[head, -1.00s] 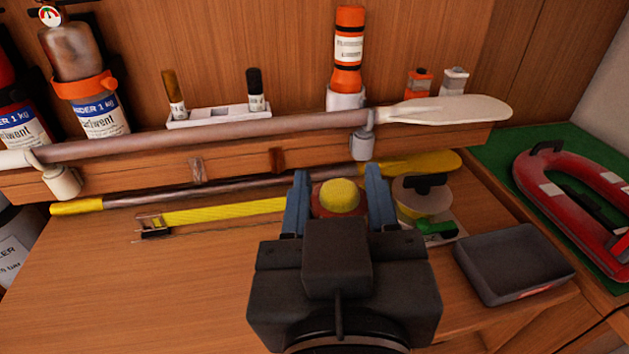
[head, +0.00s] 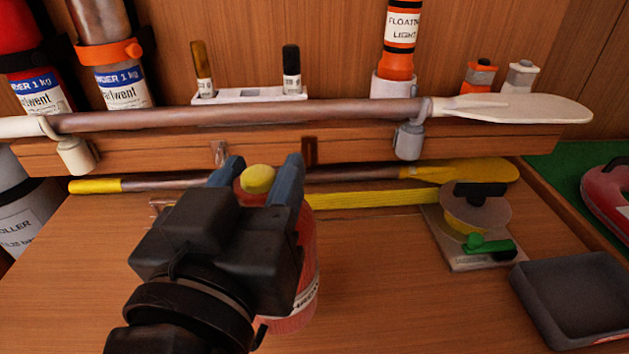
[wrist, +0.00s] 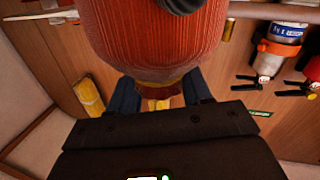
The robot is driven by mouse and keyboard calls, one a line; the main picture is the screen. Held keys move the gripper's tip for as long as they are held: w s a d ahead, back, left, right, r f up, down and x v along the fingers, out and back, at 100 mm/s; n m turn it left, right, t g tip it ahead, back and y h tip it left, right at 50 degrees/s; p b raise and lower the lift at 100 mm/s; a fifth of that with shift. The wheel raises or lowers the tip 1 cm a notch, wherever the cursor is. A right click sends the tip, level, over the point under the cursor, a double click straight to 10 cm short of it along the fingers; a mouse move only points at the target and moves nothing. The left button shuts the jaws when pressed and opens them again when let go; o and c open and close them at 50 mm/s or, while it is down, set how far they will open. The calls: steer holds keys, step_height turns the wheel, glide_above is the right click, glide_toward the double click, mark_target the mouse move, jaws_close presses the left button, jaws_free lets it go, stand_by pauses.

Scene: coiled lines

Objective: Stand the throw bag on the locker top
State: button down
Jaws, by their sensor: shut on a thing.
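The throw bag is a red, ribbed bag (head: 305,262) with a yellow top (head: 258,179). My gripper (head: 260,168) is shut on it at the yellow end, with a blue finger on either side. The red body hangs below, partly hidden behind my gripper, and looks roughly upright with a slight tilt. In the wrist view the red body (wrist: 155,40) fills the upper middle, with my gripper (wrist: 160,92) at its yellow end. The locker top (head: 75,275) is the brown wooden surface below. I cannot tell whether the bag touches it.
A white-bladed paddle (head: 250,113) rests on brackets along a shelf behind. A yellow paddle (head: 465,170) and a yellow strap (head: 375,199) lie below it. A reel on a plate (head: 475,215) and a grey tray (head: 575,300) are at right. The left part of the top is clear.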

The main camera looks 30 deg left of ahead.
steer(key=shift+s+a+f, duration=0.1)
steer(key=shift+a+f, duration=0.25)
steer(key=shift+a, duration=0.25)
steer(key=shift+f+b, duration=1.55)
steer(key=shift+f, duration=0.5)
steer(key=shift+c, duration=2.4)
jaws_free()
steer(key=b+v, duration=0.1)
steer(key=v, duration=1.1)
